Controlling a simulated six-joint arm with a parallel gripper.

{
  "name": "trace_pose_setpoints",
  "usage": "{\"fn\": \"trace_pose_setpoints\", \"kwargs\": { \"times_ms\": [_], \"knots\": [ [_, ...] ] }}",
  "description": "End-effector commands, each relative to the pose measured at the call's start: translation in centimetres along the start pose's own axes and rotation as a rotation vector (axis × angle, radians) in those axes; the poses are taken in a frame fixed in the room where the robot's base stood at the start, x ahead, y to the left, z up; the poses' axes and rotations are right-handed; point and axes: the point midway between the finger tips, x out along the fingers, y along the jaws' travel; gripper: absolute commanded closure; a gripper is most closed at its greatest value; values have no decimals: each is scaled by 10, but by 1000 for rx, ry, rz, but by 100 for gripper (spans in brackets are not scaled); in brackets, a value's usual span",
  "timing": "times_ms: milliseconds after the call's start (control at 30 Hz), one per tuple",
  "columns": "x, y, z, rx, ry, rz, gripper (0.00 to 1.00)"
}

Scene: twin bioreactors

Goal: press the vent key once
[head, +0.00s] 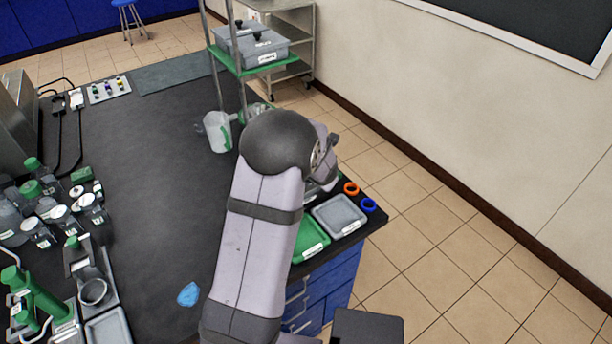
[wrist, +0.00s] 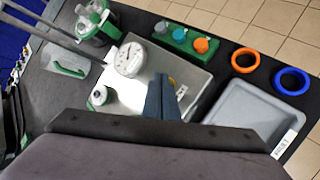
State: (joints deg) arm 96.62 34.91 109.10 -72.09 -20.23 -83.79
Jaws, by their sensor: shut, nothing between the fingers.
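In the wrist view a green strip (wrist: 188,40) carries a row of small coloured parts: a grey one (wrist: 161,28), an orange one (wrist: 201,45) and a blue one between them. I cannot read any label that tells which, if any, is the vent key. The strip lies along the far edge of a metal plate (wrist: 194,80) with a round white dial (wrist: 129,60). My gripper (wrist: 161,96) is shut and empty, over the plate and apart from the strip. In the head view my own arm hides the gripper and most of this area.
A grey tray (wrist: 240,106) lies right of the plate, with orange (wrist: 245,60) and blue (wrist: 291,81) rings behind it. A green-capped vessel (wrist: 98,20) and a jug (wrist: 66,65) stand left. In the head view, bottles crowd the left; the dark bench middle (head: 165,150) is mostly clear.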

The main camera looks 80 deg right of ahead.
Motion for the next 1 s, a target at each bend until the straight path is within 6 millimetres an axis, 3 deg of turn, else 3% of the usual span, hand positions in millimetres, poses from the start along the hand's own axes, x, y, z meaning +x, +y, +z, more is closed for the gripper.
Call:
{"fn": "trace_pose_setpoints", "kwargs": {
  "times_ms": [667,1000],
  "knots": [
    [2,-2,-2,0,1,-1,100],
    [-7,5,5,0,1,-1,100]
  ]
}}
